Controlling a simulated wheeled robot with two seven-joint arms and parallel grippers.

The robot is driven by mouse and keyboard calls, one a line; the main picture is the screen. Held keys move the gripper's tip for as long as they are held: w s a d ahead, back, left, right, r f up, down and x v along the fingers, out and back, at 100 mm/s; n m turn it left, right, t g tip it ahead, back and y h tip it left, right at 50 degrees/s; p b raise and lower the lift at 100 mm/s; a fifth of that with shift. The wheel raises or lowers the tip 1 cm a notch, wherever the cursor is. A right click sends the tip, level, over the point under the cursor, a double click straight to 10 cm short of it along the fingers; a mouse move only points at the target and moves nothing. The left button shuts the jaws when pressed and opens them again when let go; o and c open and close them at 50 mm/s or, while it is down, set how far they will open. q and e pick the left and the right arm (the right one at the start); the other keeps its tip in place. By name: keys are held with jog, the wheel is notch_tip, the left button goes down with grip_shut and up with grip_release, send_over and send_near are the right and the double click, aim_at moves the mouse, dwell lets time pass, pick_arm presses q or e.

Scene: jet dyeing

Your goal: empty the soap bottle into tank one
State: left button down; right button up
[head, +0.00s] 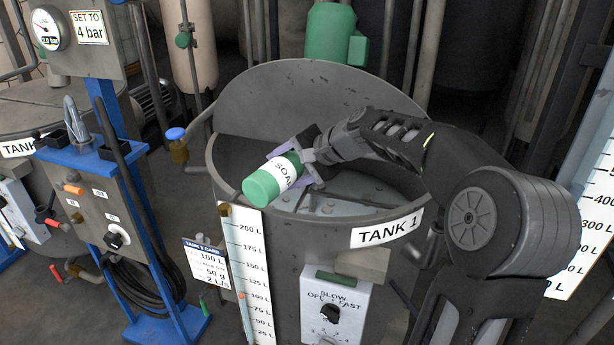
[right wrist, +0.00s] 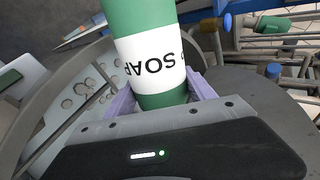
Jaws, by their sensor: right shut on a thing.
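The soap bottle (head: 273,181) is green with a white label band reading SOAP. It is tilted over the open mouth of tank one (head: 240,190), near its front left rim, with its green base end toward the camera. My right gripper (head: 306,168) is shut on the bottle. In the right wrist view the bottle (right wrist: 150,65) sits between the pale purple fingers (right wrist: 165,100), its label upside down. The bottle's mouth and any liquid coming out cannot be seen. My left gripper is not in view.
Tank one's raised lid (head: 320,95) stands behind the opening. A level scale (head: 248,270) and a speed control box (head: 330,310) are on its front. A blue-framed control stand (head: 105,200) with a gauge (head: 46,27) is at left.

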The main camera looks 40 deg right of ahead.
aim_at(284, 157)
dwell(0.3)
